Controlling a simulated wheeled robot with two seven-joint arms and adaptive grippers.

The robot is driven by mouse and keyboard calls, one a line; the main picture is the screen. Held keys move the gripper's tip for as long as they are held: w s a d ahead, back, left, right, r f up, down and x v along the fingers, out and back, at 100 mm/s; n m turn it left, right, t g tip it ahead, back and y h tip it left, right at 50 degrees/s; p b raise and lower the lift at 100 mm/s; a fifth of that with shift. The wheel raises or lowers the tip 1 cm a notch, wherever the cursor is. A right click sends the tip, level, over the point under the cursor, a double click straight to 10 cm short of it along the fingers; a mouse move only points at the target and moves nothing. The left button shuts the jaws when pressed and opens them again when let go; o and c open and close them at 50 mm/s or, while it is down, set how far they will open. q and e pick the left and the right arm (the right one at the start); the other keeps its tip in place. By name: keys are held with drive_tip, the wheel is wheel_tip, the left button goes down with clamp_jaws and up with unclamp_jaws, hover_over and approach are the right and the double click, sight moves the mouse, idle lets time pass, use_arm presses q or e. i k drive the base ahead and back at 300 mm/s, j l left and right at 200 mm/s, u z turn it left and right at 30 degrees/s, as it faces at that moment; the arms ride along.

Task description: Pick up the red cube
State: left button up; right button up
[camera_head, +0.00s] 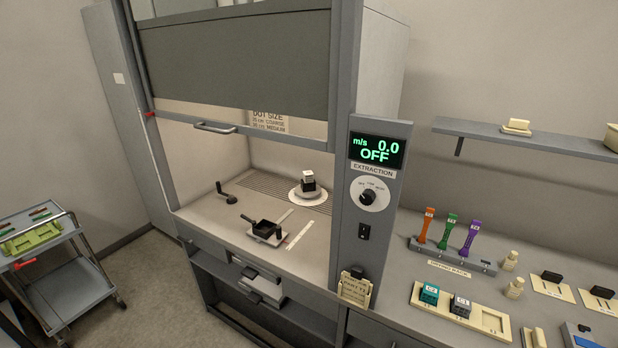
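I see no red cube in the head view. A cream tray (419,301) on the right bench holds a teal cube (429,294) marked C2 and a grey cube (460,306) that seems marked C1. Its rightmost slot is empty. Neither of my grippers is in view.

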sight(308, 175)
drive_tip(key=i+j+z, duration=0.2)
drive_tip(key=i+z, duration=0.2)
drive_tip(key=i+j+z, duration=0.55)
drive_tip(key=z, duration=0.25)
drive_tip(key=i+j+z, duration=0.2)
drive_tip(key=j+z, duration=0.2)
drive_tip(key=j, duration=0.2)
